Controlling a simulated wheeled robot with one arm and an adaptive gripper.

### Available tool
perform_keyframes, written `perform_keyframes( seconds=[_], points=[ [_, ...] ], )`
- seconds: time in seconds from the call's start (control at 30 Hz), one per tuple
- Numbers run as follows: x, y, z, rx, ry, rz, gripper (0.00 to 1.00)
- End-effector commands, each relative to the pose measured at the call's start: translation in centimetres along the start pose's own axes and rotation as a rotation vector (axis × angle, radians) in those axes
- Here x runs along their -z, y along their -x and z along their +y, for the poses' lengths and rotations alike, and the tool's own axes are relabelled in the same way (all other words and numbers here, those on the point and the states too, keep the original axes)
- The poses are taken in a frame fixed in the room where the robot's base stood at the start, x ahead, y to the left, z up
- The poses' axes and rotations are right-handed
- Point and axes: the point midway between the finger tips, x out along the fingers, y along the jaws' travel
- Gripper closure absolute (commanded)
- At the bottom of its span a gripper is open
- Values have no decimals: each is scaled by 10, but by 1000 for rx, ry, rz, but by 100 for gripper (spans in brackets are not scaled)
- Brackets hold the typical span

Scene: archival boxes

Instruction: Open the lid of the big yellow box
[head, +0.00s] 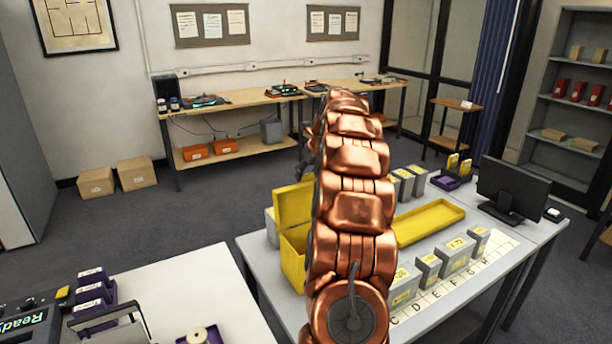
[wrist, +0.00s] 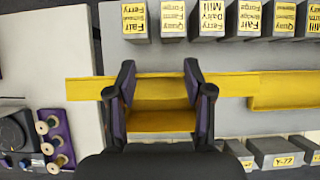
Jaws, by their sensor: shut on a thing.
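The big yellow box (head: 292,262) stands on the grey table, left of my copper arm, which hides its right part. Its lid (head: 291,207) appears as a raised yellow panel above the box's left side, so the box looks at least partly open. In the wrist view the yellow box (wrist: 160,121) lies below and between the two dark fingers of my gripper (wrist: 158,78). The fingers are spread around yellow material and shut on what appears to be the lid; the exact contact is unclear. My arm hides the gripper in the head view.
A long shallow yellow tray (head: 430,222) lies right of my arm. Grey labelled boxes (head: 455,257) stand in rows before and behind it. A monitor (head: 512,190) stands at the table's right. A white table (head: 180,290) with purple holders (head: 92,290) is at front left.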

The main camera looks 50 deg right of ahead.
Motion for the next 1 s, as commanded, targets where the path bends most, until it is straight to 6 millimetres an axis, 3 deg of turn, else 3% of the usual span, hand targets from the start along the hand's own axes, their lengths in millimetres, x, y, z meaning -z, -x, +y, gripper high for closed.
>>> perform_keyframes(
  seconds=[0.63,0.67,0.87,1.0],
  points=[
    [8,7,0,3,1,-58,100],
    [8,7,0,3,1,-58,45],
    [8,6,1,1,2,-57,25],
    [8,6,1,0,2,-56,23]
  ],
)
